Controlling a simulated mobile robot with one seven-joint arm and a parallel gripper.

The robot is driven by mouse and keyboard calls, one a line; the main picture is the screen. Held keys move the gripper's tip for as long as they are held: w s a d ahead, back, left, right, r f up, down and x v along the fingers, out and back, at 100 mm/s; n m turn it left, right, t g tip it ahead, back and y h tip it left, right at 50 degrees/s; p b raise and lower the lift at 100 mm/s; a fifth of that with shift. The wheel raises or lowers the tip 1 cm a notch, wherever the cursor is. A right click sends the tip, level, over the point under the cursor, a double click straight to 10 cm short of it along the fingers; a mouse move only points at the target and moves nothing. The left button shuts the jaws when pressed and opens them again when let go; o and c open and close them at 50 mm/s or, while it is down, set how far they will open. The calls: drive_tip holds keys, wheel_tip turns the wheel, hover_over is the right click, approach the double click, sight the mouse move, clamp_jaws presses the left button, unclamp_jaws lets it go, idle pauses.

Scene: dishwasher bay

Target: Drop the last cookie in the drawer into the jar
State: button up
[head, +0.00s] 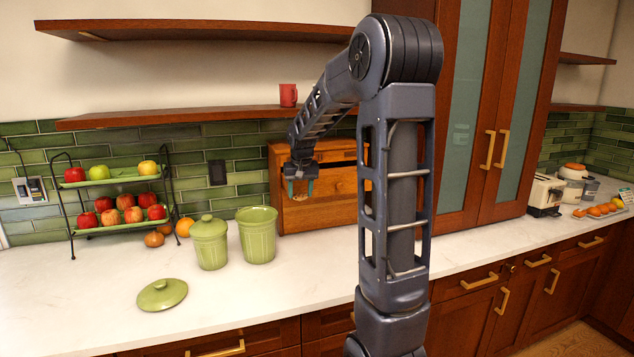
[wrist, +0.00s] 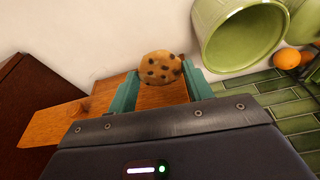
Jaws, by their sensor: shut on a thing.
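My gripper (head: 301,182) hangs in front of the left part of the small wooden drawer unit (head: 335,156), above and to the right of the open green jar. In the wrist view, its teal fingers (wrist: 160,75) are shut on a round chocolate-chip cookie (wrist: 160,66). The open green jar (head: 258,238) stands upright on the counter without a lid; its mouth also shows in the wrist view (wrist: 238,40). A second green jar (head: 209,245) beside it has its lid on. A loose green lid (head: 162,295) lies on the counter. The drawer's inside is not clearly visible.
A two-tier fruit stand (head: 112,180) with apples is at the left on the white counter (head: 110,285). A red mug (head: 288,95) stands on the lower shelf (head: 200,115) above my gripper. A toaster (head: 545,194) is far right. The front-left counter is mostly clear.

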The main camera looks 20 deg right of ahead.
drive_tip(key=w+a+f+n+y, duration=0.15)
drive_tip(key=w+a+n, duration=0.5)
drive_tip(key=a, duration=0.65)
drive_tip(key=shift+m, duration=0.45)
drive_tip(key=shift+s+d+x, duration=0.1)
drive_tip(key=shift+x, duration=0.8)
drive_tip(key=shift+s+d+x, duration=0.15)
drive_tip(key=shift+x, duration=0.75)
drive_tip(key=shift+s+d+x, duration=0.1)
drive_tip(key=shift+x, duration=0.85)
drive_tip(key=o, duration=0.7)
drive_tip(key=v, duration=1)
drive_tip(key=shift+d+r, duration=0.1)
drive_tip(key=shift+r, duration=0.25)
